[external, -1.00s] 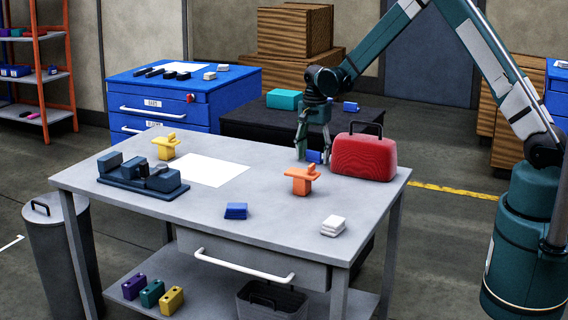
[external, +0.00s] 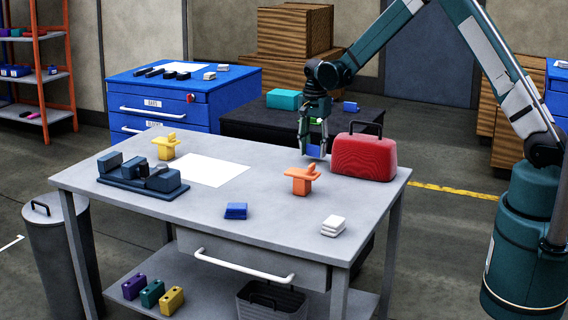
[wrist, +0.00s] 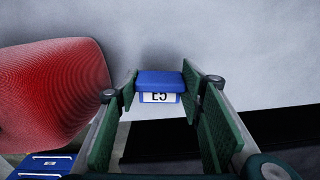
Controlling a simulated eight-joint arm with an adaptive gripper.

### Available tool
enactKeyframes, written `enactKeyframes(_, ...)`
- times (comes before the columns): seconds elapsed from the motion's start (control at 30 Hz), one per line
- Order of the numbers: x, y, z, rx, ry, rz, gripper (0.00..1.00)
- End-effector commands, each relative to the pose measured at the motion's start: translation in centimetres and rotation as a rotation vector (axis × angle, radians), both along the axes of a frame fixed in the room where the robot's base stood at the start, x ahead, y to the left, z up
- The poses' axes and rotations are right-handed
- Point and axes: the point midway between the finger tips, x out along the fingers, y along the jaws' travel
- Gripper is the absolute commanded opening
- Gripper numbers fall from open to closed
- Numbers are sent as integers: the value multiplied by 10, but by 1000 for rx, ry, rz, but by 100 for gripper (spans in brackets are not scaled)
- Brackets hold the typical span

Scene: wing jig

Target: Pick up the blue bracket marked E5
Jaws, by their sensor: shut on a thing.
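The blue bracket with a white E5 label (wrist: 159,86) is between the two green finger pads of my gripper (wrist: 160,92) in the wrist view. The pads are shut on its sides, near the fingertips. The label faces the camera, upside down. In the external view my gripper (external: 313,148) points down at the back edge of the table, left of the red case. Some blue shows between its fingers there, but the label cannot be read. The gap between bracket and tabletop is hard to judge.
The red case (external: 363,158) stands close to the right of my gripper. An orange part (external: 301,180) stands in front of it. A blue block (external: 236,211) and white blocks (external: 333,226) lie nearer the front. A black table (external: 250,124) stands behind.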

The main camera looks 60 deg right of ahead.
Motion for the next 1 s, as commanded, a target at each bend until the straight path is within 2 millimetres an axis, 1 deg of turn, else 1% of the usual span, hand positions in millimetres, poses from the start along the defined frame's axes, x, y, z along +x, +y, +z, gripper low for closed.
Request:
enactKeyframes(0.03,0,0,8,0,0,0,26)
enactKeyframes(0.3,0,0,49,0,0,0,26)
enactKeyframes(0.5,0,0,70,0,0,0,26)
enactKeyframes(0.67,0,0,76,0,0,0,26)
enactKeyframes(1.0,0,0,76,0,0,0,26)
